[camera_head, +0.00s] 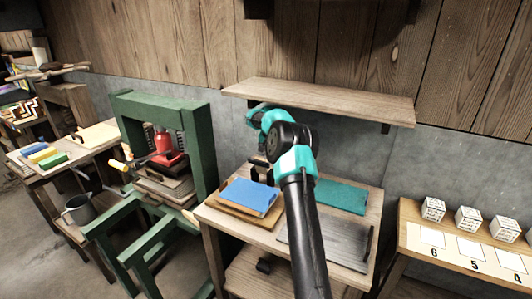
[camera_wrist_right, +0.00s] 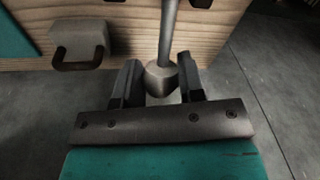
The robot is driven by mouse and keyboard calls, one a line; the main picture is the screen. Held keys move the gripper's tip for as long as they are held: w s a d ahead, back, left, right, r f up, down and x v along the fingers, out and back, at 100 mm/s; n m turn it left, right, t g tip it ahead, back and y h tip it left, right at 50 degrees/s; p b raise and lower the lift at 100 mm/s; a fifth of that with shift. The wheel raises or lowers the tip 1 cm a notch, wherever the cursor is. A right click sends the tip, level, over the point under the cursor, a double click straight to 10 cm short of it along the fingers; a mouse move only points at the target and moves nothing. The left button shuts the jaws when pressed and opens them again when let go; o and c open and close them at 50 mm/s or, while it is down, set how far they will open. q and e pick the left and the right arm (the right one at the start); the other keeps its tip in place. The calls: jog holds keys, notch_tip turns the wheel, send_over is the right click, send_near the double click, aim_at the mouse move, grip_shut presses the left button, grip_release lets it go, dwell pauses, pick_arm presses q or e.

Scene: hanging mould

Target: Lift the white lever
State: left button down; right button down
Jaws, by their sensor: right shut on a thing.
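A pale grey rod with a rounded knob at its near end (camera_wrist_right: 162,78) lies between the fingers of my right gripper (camera_wrist_right: 158,64) in the right wrist view; it looks like the white lever. The gripper is shut on the knob, with the rod running away past the fingertips. In the head view my right arm reaches up from the bottom to a teal wrist below the wall shelf. I cannot make out the lever there. My left gripper is in neither view.
A wooden table (camera_head: 212,212) carries a blue block (camera_head: 247,197), a teal board (camera_head: 341,196) and a grey plate (camera_head: 345,247). A green press frame (camera_head: 202,150) stands left. A wall shelf (camera_head: 330,98) hangs above.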

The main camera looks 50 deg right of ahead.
jog(key=c, duration=1)
grip_release()
jog(key=shift+w+a+f, duration=0.2)
jog(key=shift+a+f, duration=0.05)
jog(key=shift+f, duration=0.2)
jog(key=shift+o, duration=1.4)
jog(key=shift+d+r, duration=0.1)
jog(key=shift+s, duration=0.1)
jog(key=shift+r, duration=0.15)
jog(key=shift+d+r, duration=0.1)
jog(key=shift+r, duration=0.05)
notch_tip(320, 180, up, 3)
jog(key=shift+r, duration=0.15)
jog(key=shift+s+a, duration=0.15)
jog(key=shift+a, duration=0.15)
jog(key=s+a+r, duration=0.1)
jog(key=s+a, duration=0.8)
jog(key=a, duration=0.3)
jog(key=shift+a, duration=0.25)
